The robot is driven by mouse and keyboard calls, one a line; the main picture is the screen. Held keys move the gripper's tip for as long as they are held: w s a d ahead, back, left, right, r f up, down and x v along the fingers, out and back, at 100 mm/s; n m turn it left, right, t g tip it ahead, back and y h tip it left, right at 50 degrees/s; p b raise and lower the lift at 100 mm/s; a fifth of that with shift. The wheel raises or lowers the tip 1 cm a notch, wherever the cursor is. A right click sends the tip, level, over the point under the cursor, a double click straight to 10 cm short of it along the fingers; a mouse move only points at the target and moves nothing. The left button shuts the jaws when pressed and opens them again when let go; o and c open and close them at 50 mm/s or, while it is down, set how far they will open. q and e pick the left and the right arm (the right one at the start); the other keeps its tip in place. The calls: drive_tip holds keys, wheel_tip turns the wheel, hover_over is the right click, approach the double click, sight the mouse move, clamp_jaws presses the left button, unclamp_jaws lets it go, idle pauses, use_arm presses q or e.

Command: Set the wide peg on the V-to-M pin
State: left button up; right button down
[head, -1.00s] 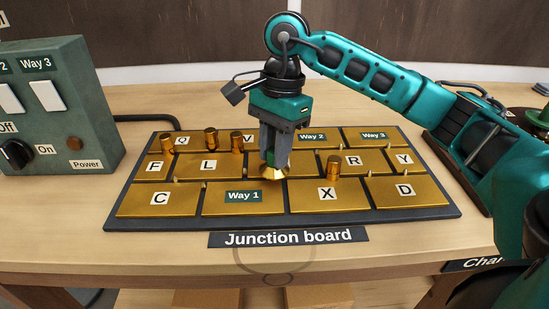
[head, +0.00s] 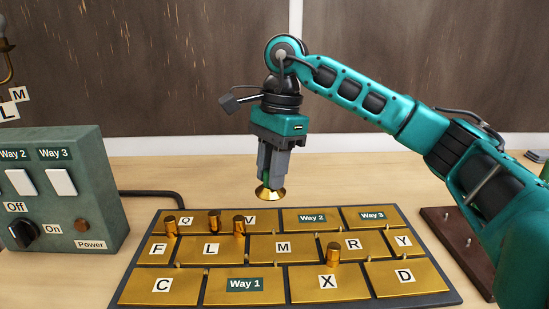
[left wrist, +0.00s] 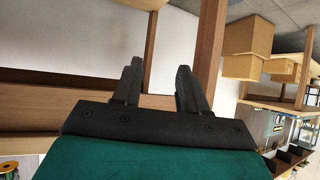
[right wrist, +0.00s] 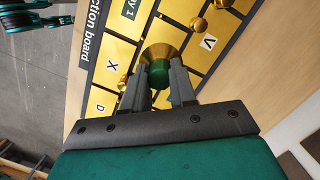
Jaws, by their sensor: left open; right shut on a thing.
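The wide peg, with a flared brass rim (head: 270,194) and a green top (right wrist: 160,75), is held in my right gripper (head: 271,178). In the head view the peg hangs upright, just above the back edge of the junction board (head: 455,294) in the picture, clear of it. The V plate (head: 262,220) and the M plate (head: 300,249) lie below it. I cannot clearly make out the pin between V and M. In the right wrist view the peg hides part of the board. My left gripper (left wrist: 157,75) is open and empty, away from the board.
Narrower brass pegs stand on the board: three near Q and V (head: 171,227) (head: 214,220) (head: 239,226), and one between R and X (head: 333,253). The green switch box (head: 85,180) stands left. A dark base with pins (head: 440,223) is at right.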

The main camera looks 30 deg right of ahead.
drive_tip(key=shift+m, duration=0.8)
drive_tip(key=w+d+f, duration=0.1)
drive_tip(key=f, duration=0.1)
drive_tip(key=w+d+f+b, duration=0.1)
drive_tip(key=f, duration=0.2)
drive_tip(key=w+d+f, duration=0.1)
drive_tip(key=f, duration=0.1)
drive_tip(key=shift+w+f, duration=0.2)
drive_tip(key=shift+f, duration=0.15)
wheel_tip(320, 180, down, 4)
drive_tip(key=b, duration=0.3)
drive_tip(key=shift+r, duration=0.15)
drive_tip(key=shift+f+b, duration=0.6)
drive_tip(key=shift+b, duration=0.05)
use_arm(q)
drive_tip(key=shift+h, duration=0.4)
drive_tip(key=w+d+f, duration=0.2)
drive_tip(key=d, duration=0.1)
drive_tip(key=shift+a+f+b, duration=0.25)
drive_tip(key=shift+f+b, duration=0.15)
drive_tip(key=shift+f, duration=0.15)
use_arm(e)
drive_tip(key=shift+f, duration=0.65)
drive_tip(key=c, duration=0.8)
unclamp_jaws()
